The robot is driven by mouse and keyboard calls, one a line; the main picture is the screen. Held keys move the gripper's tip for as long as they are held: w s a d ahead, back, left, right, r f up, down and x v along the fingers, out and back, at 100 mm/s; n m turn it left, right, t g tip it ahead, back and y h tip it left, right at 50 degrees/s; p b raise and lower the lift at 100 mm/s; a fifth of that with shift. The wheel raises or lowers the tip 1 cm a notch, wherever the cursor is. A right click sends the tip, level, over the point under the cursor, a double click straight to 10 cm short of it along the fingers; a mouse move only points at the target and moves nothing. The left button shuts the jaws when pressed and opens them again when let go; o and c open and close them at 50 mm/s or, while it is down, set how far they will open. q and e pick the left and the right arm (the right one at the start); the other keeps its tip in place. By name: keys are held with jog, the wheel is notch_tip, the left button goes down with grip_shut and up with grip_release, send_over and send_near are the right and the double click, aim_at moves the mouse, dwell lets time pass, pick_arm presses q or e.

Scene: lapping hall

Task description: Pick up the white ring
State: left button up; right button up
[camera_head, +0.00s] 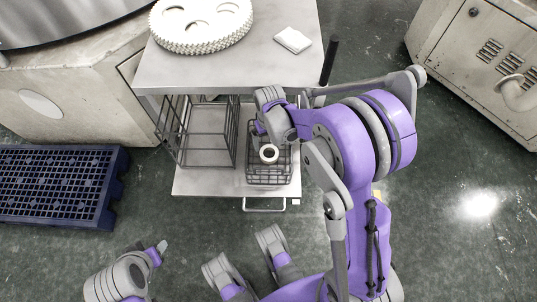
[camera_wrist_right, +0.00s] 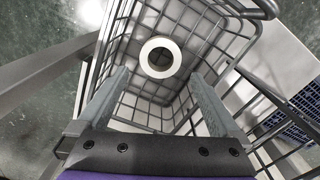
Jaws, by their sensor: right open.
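The white ring (camera_head: 269,161) lies inside a small dark wire basket (camera_head: 270,181) on the lower shelf of a cart. In the right wrist view the ring (camera_wrist_right: 146,63) shows whole, with wire mesh (camera_wrist_right: 140,102) around and behind it. My right gripper (camera_head: 262,133) is at the basket, just behind the ring in the head view. In the wrist view its two grey fingers (camera_wrist_right: 158,76) are apart, and the ring shows between and beyond their tips. Nothing is between the fingers. My left gripper (camera_head: 158,249) is low at the left, away from the cart; its jaw opening is unclear.
The cart's upper shelf (camera_head: 255,62) overhangs behind the basket and carries a white toothed disc (camera_head: 200,24) and a white block (camera_head: 293,40). A taller wire rack (camera_head: 208,133) stands left of the basket. A blue pallet (camera_head: 60,185) lies on the floor left.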

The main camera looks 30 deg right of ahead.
aim_at(269, 156)
notch_tip(269, 156, down, 7)
jog(key=shift+b, duration=1.05)
jog(key=c, duration=1.4)
jog(key=shift+o, duration=0.2)
jog(key=shift+r, duration=0.1)
